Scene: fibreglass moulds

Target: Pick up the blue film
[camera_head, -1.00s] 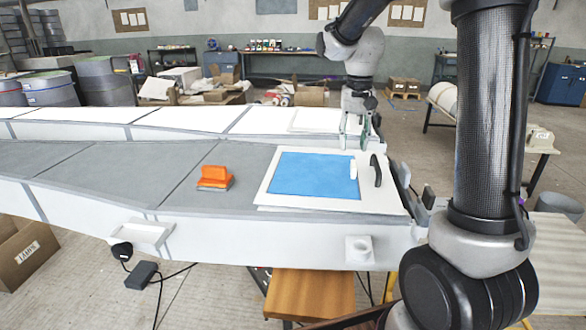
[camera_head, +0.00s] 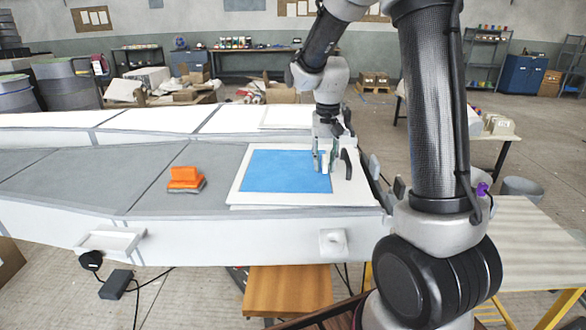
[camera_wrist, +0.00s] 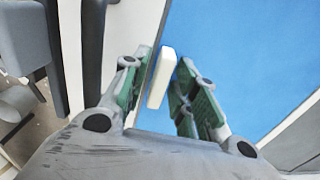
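The blue film (camera_head: 285,170) lies flat on a white board (camera_head: 300,198) on the grey mould top. It also fills much of the wrist view (camera_wrist: 240,50). A small white block (camera_wrist: 161,78) sits at the film's right edge in the head view. My gripper (camera_head: 324,168) points down over that edge. In the wrist view my gripper (camera_wrist: 160,68) is open, with one green-padded finger on each side of the white block. A gap shows between the block and the fingers, and nothing is clamped.
A black curved handle (camera_head: 347,164) stands on the board just right of my gripper. An orange sanding block (camera_head: 186,179) lies left of the board. The grey mould top (camera_head: 90,175) is otherwise clear there. A striped table (camera_head: 530,245) stands at the right.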

